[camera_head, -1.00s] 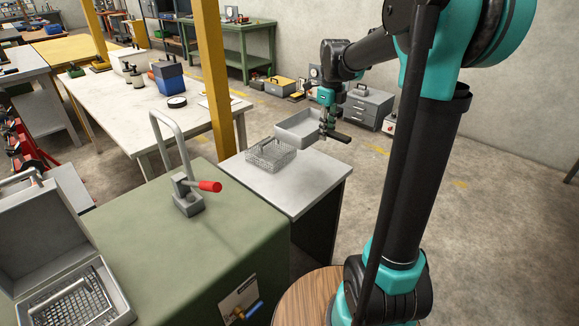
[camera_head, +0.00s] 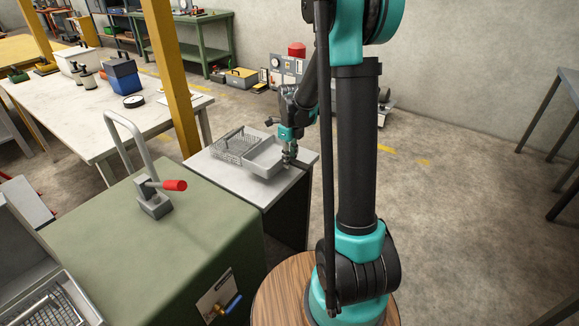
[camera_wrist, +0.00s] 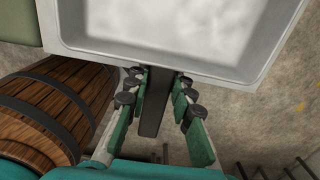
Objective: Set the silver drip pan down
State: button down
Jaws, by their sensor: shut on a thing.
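The silver drip pan (camera_head: 264,154) is a shallow rectangular tray with a dark bar handle (camera_wrist: 152,112). In the head view it is level, over the grey-topped side table (camera_head: 222,178), just right of the wire basket (camera_head: 235,142). I cannot tell whether its underside touches the table. My gripper (camera_head: 289,158) is at the pan's right end, shut on the handle. In the wrist view the pan (camera_wrist: 165,62) fills the top, and the handle runs between the fingers of my gripper (camera_wrist: 158,86). The table under the pan is hidden there.
A green cabinet (camera_head: 110,225) with a red-handled lever (camera_head: 155,195) stands left of the side table. A yellow post (camera_head: 172,80) rises behind it. A wooden barrel (camera_wrist: 45,115) shows in the wrist view. The floor to the right is open.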

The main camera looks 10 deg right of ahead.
jog(key=shift+f, duration=1.65)
jog(key=c, duration=1.3)
grip_release()
jog(key=shift+f, duration=0.1)
